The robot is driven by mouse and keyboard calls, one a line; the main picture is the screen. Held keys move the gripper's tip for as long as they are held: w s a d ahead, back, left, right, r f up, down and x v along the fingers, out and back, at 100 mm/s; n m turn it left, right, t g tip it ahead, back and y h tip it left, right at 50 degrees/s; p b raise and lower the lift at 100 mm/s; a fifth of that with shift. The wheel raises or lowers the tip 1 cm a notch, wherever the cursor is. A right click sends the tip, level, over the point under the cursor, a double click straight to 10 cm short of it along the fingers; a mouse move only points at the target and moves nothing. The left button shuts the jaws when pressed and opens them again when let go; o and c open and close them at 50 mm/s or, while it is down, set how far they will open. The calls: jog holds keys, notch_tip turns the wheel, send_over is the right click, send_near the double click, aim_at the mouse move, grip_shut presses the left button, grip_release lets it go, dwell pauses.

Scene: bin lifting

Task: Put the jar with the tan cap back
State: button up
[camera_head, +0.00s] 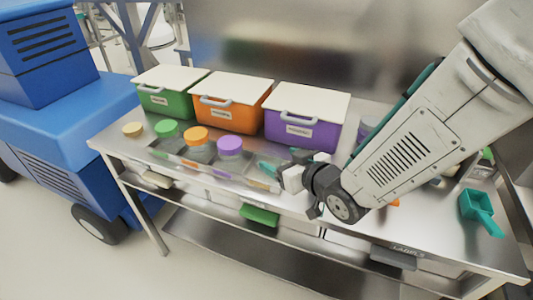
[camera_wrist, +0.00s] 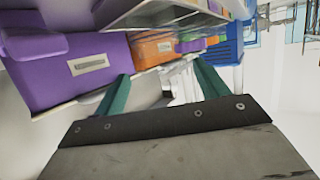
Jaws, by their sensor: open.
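The tan cap (camera_head: 132,129) shows at the left end of the steel bench (camera_head: 300,214) in the head view, left of the other capped jars. Its jar body is too small to make out clearly. My gripper (camera_head: 284,161) is in front of the purple bin, well to the right of the tan cap. Its teal fingers are apart with nothing between them. In the wrist view my gripper (camera_wrist: 162,88) is also open and empty. I cannot make out the tan cap in that view.
Clear jars with green (camera_head: 167,128), orange (camera_head: 196,134) and purple (camera_head: 230,144) caps stand along the front. Lidded green (camera_head: 165,102), orange (camera_head: 229,117) and purple (camera_head: 300,131) bins stand behind. A teal scoop (camera_head: 477,205) lies right. A blue vehicle (camera_head: 65,115) stands left.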

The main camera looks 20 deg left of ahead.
jog(key=shift+v, duration=1.7)
jog(key=w+d+r+m+h, duration=0.1)
jog(key=d+r+m+h, duration=0.25)
jog(key=d, duration=0.75)
jog(key=w+d+r+m+h, duration=0.25)
jog(key=d+h, duration=0.25)
jog(key=d, duration=0.5)
jog(key=s+d+r+m+g+h, duration=0.1)
jog(key=s+d+r+m+g, duration=0.1)
jog(key=s+d, duration=0.5)
jog(key=s+d+r+m+g+h, duration=0.1)
jog(key=s+d+r+g, duration=0.3)
jog(key=s, duration=1.1)
jog(key=d+m+g, duration=0.1)
jog(key=d, duration=0.2)
jog(key=shift+s+d+g+h, duration=0.25)
jog(key=shift+s+g+h, duration=0.05)
jog(key=shift+s+h, duration=0.05)
